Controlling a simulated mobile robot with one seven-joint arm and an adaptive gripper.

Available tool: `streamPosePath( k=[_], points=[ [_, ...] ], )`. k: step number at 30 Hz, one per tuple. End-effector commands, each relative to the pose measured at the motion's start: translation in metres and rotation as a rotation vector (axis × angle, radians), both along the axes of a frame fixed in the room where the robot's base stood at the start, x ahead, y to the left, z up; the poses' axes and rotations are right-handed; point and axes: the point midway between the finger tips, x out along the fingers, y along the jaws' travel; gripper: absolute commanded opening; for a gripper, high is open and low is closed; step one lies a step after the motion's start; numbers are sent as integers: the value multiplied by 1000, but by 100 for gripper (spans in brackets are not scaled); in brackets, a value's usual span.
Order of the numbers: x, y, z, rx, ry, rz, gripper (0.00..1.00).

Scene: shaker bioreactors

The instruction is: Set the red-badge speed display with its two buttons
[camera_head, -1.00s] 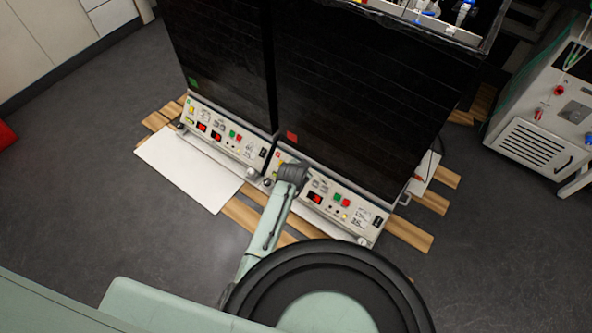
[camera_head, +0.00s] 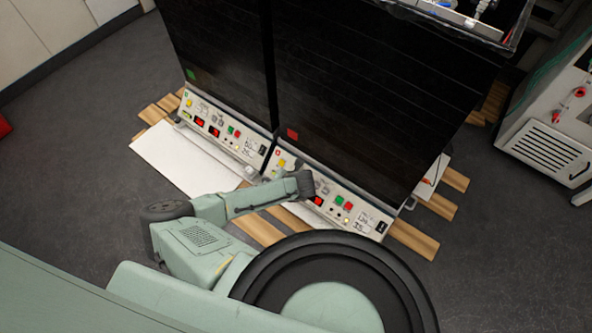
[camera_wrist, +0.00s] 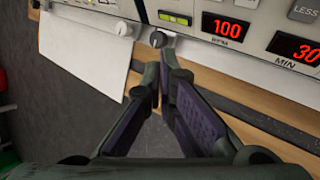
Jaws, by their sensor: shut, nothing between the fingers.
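The red badge (camera_head: 292,134) is on the black front of the right-hand cabinet in the head view. Its control panel (camera_head: 365,219) runs below, partly covered by my arm. In the wrist view the speed display (camera_wrist: 226,27) reads 100 above an RPM label. A second display (camera_wrist: 296,47), marked MIN, reads 30. A grey LESS button (camera_wrist: 304,11) is at the top right edge; any button beside it is out of frame. My gripper (camera_wrist: 159,65) is shut and empty, below and left of the speed display. In the head view its fingers cannot be made out.
A left cabinet with a green badge (camera_head: 191,75) has a similar panel (camera_head: 240,142). A white board (camera_head: 180,160) lies before it on wooden slats (camera_head: 413,238). A white machine (camera_head: 545,147) stands at right.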

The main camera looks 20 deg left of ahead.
Motion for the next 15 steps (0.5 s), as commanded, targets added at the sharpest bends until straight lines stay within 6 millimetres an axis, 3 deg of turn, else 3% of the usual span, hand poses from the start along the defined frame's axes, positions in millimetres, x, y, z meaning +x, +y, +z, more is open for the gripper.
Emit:
streamPosePath(
  k=[15],
  points=[
    [3,0,-6,16,12,-23,0]
  ],
)
